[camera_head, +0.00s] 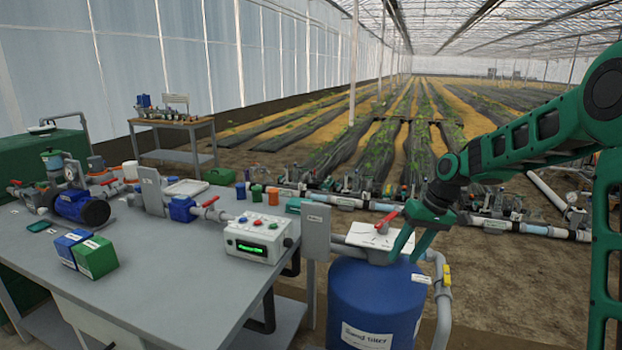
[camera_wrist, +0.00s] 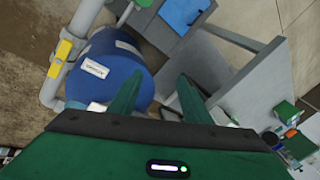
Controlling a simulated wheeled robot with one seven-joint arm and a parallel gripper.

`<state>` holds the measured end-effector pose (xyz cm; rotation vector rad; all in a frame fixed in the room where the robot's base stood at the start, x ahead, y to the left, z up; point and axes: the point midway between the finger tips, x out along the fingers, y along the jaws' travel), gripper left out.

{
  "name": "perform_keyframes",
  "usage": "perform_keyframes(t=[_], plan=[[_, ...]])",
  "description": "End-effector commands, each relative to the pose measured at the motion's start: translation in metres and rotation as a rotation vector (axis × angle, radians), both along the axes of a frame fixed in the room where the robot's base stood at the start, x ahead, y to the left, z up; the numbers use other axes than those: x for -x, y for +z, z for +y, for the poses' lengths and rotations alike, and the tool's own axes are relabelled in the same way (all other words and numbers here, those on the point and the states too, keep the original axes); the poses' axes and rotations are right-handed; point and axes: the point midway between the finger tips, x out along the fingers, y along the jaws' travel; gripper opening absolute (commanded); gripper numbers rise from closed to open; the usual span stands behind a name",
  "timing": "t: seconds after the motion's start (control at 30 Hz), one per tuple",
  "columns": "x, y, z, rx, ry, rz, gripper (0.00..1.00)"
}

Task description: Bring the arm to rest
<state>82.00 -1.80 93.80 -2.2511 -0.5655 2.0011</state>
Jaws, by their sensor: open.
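My gripper (camera_head: 411,250) hangs at the end of my green arm, fingers pointing down, in front of or above the top of the blue sand filter tank (camera_head: 372,305). Its jaws are apart with nothing between them. A red lever handle (camera_head: 387,221) shows just left of the fingers; whether they touch it I cannot tell. In the wrist view the two green fingers of my gripper (camera_wrist: 157,92) are spread, with the blue tank (camera_wrist: 105,68) to their left and grey panels beyond.
A grey bench (camera_head: 165,285) at left carries a control box (camera_head: 258,238), a blue pump (camera_head: 80,206), and blue and green boxes (camera_head: 88,254). A grey pipe with a yellow valve (camera_head: 445,272) stands right of the tank. Pipework (camera_head: 510,226) lies behind on the soil.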

Motion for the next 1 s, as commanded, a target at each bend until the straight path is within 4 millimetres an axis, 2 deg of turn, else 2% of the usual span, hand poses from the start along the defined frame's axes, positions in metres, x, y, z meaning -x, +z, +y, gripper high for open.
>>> perform_keyframes(t=[0.03, 0.2, 0.37, 0.5, 0.7, 0.8, 0.9, 1.0], plan=[[0.017, 0.009, -0.014, 0.035, -0.034, 0.005, 0.44], [0.077, 0.029, -0.058, 0.134, -0.159, 0.039, 0.44], [0.14, 0.045, -0.095, 0.205, -0.285, 0.07, 0.44], [0.199, 0.053, -0.12, 0.248, -0.398, 0.098, 0.44], [0.287, 0.055, -0.145, 0.279, -0.559, 0.14, 0.44], [0.329, 0.051, -0.151, 0.282, -0.632, 0.164, 0.44], [0.363, 0.045, -0.154, 0.279, -0.689, 0.183, 0.44], [0.386, 0.04, -0.155, 0.276, -0.728, 0.201, 0.44]])
